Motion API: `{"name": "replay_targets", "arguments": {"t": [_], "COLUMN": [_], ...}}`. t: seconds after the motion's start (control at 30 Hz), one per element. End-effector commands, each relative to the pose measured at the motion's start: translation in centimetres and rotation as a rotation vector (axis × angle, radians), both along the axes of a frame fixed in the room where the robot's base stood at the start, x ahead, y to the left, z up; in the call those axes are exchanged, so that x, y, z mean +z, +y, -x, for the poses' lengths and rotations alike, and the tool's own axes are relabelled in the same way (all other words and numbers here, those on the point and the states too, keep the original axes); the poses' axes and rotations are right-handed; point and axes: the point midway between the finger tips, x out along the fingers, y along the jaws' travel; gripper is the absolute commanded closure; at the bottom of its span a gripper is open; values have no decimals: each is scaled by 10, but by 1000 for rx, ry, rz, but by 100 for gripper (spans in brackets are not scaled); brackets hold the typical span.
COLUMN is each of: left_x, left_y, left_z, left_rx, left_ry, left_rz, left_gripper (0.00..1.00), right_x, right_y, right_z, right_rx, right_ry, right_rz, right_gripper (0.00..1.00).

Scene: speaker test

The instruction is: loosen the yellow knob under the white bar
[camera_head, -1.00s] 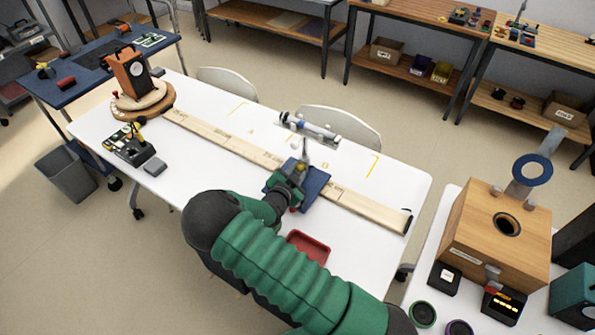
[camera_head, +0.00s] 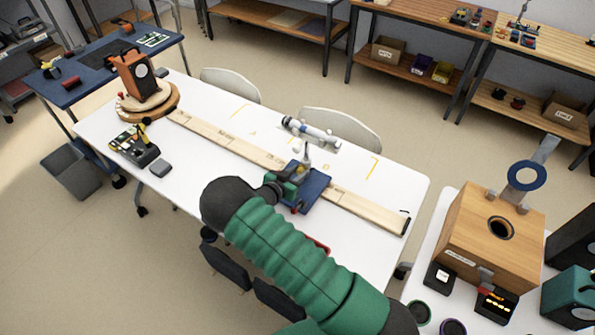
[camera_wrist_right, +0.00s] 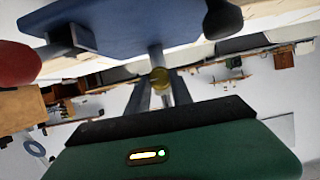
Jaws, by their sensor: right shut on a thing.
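The yellow knob (camera_wrist_right: 159,78) shows in the right wrist view between the two fingers of my right gripper (camera_wrist_right: 161,92), which is shut on it. In the head view, my right gripper (camera_head: 294,180) is at the stand on the blue base (camera_head: 314,188), and the knob is largely hidden there. The white bar (camera_head: 311,133) lies across the top of this stand, above the gripper. The blue base also fills the top of the right wrist view (camera_wrist_right: 120,25). My left gripper is not in view.
The blue base sits across a long wooden rail (camera_head: 225,138) on the white table (camera_head: 385,178). An orange box (camera_head: 132,78) stands on a round turntable at the far left end. A wooden speaker box (camera_head: 485,250) stands on the table at the right.

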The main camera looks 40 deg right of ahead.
Motion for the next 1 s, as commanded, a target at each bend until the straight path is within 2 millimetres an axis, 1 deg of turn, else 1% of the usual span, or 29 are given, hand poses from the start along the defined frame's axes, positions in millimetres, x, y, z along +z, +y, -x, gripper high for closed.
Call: {"name": "replay_targets", "arguments": {"t": [0.03,0.3,0.73,0.77,0.9,1.0], "left_x": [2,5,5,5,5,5], "left_y": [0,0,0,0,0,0], "left_z": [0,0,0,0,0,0], "left_rx": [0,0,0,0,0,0], "left_ry": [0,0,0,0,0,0], "left_rz": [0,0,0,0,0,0], "left_gripper": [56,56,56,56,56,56], "right_x": [4,4,4,4,3,3], "right_y": [-3,-2,-3,-3,-2,-1], "right_z": [-1,-2,-3,-3,-2,-2], "right_rx": [-3,-1,0,0,1,1], "right_ry": [16,94,104,104,105,106], "right_rz": [13,36,41,41,38,38], "right_gripper": [100,100,100,71,52,51]}}
